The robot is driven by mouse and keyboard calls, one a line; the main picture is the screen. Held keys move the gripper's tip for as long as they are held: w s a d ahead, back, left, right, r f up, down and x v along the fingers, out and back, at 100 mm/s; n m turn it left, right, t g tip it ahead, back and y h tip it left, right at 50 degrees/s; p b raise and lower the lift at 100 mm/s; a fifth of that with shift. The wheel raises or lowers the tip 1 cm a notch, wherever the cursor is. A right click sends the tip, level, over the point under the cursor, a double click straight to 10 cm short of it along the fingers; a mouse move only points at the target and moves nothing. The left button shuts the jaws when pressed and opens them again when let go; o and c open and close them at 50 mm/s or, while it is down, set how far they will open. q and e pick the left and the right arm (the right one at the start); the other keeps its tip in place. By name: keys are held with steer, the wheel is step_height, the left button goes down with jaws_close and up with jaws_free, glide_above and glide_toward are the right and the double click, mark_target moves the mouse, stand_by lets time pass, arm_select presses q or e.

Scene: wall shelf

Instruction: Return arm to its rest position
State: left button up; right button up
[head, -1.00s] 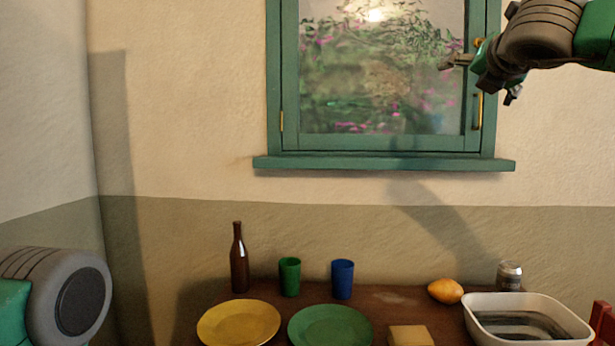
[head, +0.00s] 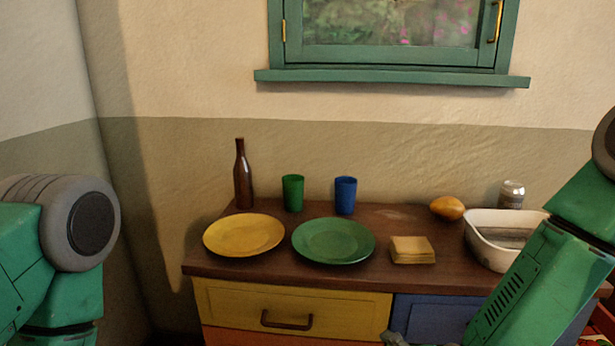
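My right arm (head: 535,280) shows as a green link at the right, slanting down to the bottom edge in front of the dresser. A small grey part at the bottom edge looks like a bit of my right gripper (head: 395,339); the rest is cut off, so its opening cannot be told. My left arm (head: 45,250) is at the left edge, bent downward. My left gripper is out of view.
The brown dresser top (head: 300,274) holds a bottle (head: 242,177), green cup (head: 293,194), blue cup (head: 345,196), yellow plate (head: 243,235), green plate (head: 333,241), folded cloth (head: 412,250), orange fruit (head: 447,208), can (head: 511,195) and white basin (head: 483,245). A green window (head: 390,76) is above.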

steer(key=s+d+f+n+g, duration=0.2)
steer(key=s+d+f+n, duration=0.1)
steer(key=s, duration=0.6)
steer(key=s+d+f+n+g+b, duration=0.1)
steer(key=s+d+f+n+g, duration=0.2)
steer(key=s, duration=0.6)
steer(key=s+d+f+n+g+h+b, duration=0.1)
steer(key=s+d+f+n+g, duration=0.1)
steer(key=s+f+n, duration=0.4)
steer(key=s+d+f, duration=0.1)
steer(key=s, duration=0.3)
steer(key=shift+d+f, duration=0.3)
steer(key=shift+f, duration=0.05)
steer(key=shift+s, duration=0.1)
